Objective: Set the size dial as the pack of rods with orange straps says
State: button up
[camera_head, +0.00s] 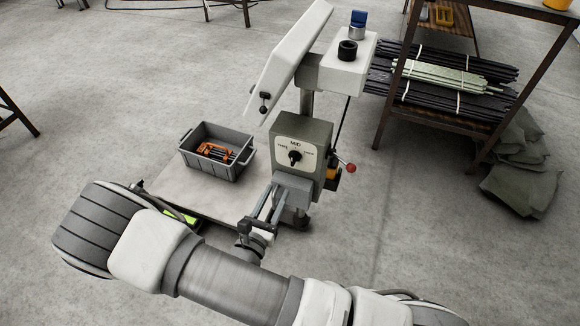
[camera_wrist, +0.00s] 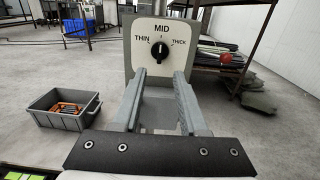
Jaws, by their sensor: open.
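The size dial (camera_head: 294,157) is a black knob on a white plate marked THIN, MID and THICK, on the front of a grey machine. In the wrist view the dial (camera_wrist: 160,50) is straight ahead, and its pointer looks upright, towards MID. My gripper (camera_head: 267,206) is open and empty, in front of and below the dial. In the wrist view its fingers (camera_wrist: 160,76) point at the machine, apart from the knob. Dark and pale green packs of rods (camera_head: 440,76) with whitish straps lie on a rack shelf. I cannot make out orange straps on any pack.
A grey crate (camera_head: 216,168) with orange and black tools stands left of the machine. A red-knobbed lever (camera_head: 350,168) sticks out at the machine's right. Grey-green sacks (camera_head: 522,178) lie by the rack (camera_head: 393,87). The floor left of the crate is clear.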

aim_at(292, 161)
jog(key=b+x, duration=0.2)
jog(key=x, duration=0.8)
jog(key=shift+w+d, duration=0.15)
jog(key=shift+w, duration=0.25)
grip_shut()
